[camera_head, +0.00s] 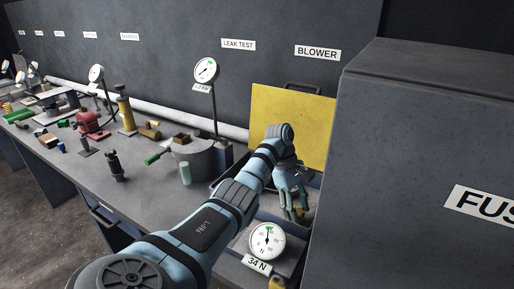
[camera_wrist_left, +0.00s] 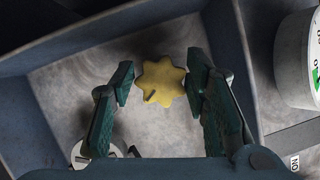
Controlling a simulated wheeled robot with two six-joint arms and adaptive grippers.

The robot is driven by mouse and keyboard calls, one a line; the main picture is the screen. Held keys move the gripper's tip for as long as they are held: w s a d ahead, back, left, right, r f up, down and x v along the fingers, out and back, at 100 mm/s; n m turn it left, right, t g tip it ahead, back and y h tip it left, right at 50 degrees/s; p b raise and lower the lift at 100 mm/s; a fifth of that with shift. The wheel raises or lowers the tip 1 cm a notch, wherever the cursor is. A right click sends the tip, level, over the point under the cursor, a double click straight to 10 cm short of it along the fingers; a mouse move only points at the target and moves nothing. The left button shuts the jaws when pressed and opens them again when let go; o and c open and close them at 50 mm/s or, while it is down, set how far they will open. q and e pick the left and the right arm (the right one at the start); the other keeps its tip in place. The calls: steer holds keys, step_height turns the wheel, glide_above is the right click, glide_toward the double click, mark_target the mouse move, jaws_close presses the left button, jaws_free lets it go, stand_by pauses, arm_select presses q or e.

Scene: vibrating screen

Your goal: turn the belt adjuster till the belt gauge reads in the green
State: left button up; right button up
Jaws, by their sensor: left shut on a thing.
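A yellow star-shaped knob, the belt adjuster (camera_wrist_left: 160,82), sits in the middle of the left wrist view above a grey tray floor. My left gripper (camera_head: 296,207) reaches down into the open blower box, with the knob mostly hidden by it there. In the left wrist view its two green fingers are on either side of the knob, shut on it. The round white belt gauge (camera_head: 267,240) stands in front of the gripper, with a 34 N plate below it. Its needle points about upward, near the green mark. The gauge is partly cut off in the left wrist view (camera_wrist_left: 296,60).
A yellow panel (camera_head: 290,118) stands behind the gripper under the BLOWER sign. A large grey fuse cabinet (camera_head: 425,150) closes off the right side. A leak-test gauge (camera_head: 206,70), a grey pot (camera_head: 197,158) and several tools crowd the bench to the left.

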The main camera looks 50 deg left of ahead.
arm_select(q)
steer(key=shift+f, duration=0.1)
stand_by(0.7)
steer(key=o, duration=0.7)
step_height(320, 180, up, 6)
steer(key=p, duration=0.4)
steer(key=shift+r, duration=0.2)
steer(key=shift+f, duration=0.1)
steer(key=shift+o, duration=1.2)
